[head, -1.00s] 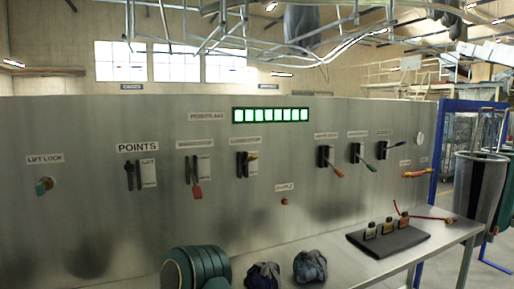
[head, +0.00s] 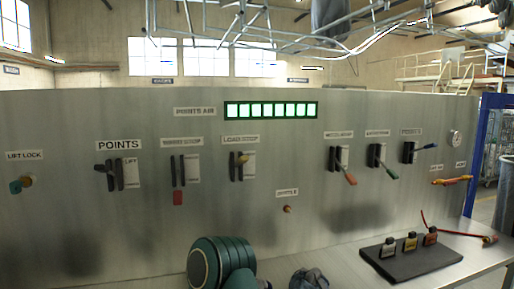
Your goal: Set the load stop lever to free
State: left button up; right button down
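The load stop lever (head: 242,159) is on the upright metal panel, left of the middle in the head view. It has a yellowish handle near the top of its dark slots. A white plate (head: 250,168) sits right beside it, its text too small to read. The label above (head: 241,140) is blurred but appears to read load stop. Neither of my grippers is in view, and nothing touches the lever.
A points lever (head: 108,168) and a red-handled lever (head: 178,190) are to the left. Several levers with coloured handles (head: 349,178) are to the right.

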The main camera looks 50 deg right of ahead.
aim_at(243, 159)
jog(key=k+l, duration=0.1)
jog(key=l, duration=1.35)
jog(key=k, duration=0.05)
